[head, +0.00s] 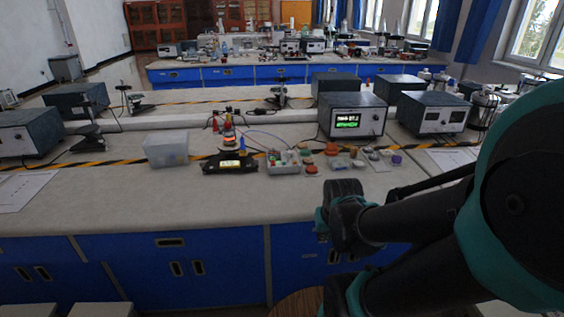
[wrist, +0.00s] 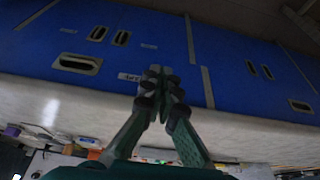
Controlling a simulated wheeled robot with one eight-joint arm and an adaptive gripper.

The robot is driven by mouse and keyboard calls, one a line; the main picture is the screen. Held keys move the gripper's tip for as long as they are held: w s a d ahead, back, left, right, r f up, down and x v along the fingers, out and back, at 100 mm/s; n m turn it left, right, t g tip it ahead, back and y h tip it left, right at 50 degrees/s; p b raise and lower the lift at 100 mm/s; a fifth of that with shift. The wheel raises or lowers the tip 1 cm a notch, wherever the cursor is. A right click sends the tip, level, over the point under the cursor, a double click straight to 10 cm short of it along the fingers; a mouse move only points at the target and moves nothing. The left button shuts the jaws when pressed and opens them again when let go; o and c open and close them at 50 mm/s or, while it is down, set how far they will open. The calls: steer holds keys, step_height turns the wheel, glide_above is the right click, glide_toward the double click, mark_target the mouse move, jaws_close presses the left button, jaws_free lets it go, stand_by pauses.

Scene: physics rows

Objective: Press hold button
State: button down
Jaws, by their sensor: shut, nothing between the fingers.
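A black meter-like device (head: 230,168) with a lit yellow display lies on the grey bench top, left of centre in the head view. No button marked hold can be made out at this size. My gripper (wrist: 160,78) is shut and empty in the wrist view, its fingertips together in front of the blue cabinet fronts. It is well apart from the black device, on the near side of the bench. In the head view my arm fills the lower right, and I cannot make out the fingertips there.
A clear plastic box (head: 166,150) stands left of the black device. An instrument with a green display (head: 352,120) stands behind. The front strip of the bench top (head: 130,205) is clear.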

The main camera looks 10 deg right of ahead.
stand_by(0.6)
step_height(320, 180, up, 15)
steer(key=m+t+y, duration=0.1)
steer(key=m+t, duration=0.4)
steer(key=m, duration=0.3)
glide_above(296, 163)
steer(key=shift+a+f, duration=0.1)
steer(key=shift+f, duration=0.1)
steer(key=shift+f, duration=4.3)
steer(key=shift+f, duration=0.15)
steer(key=shift+f, duration=0.3)
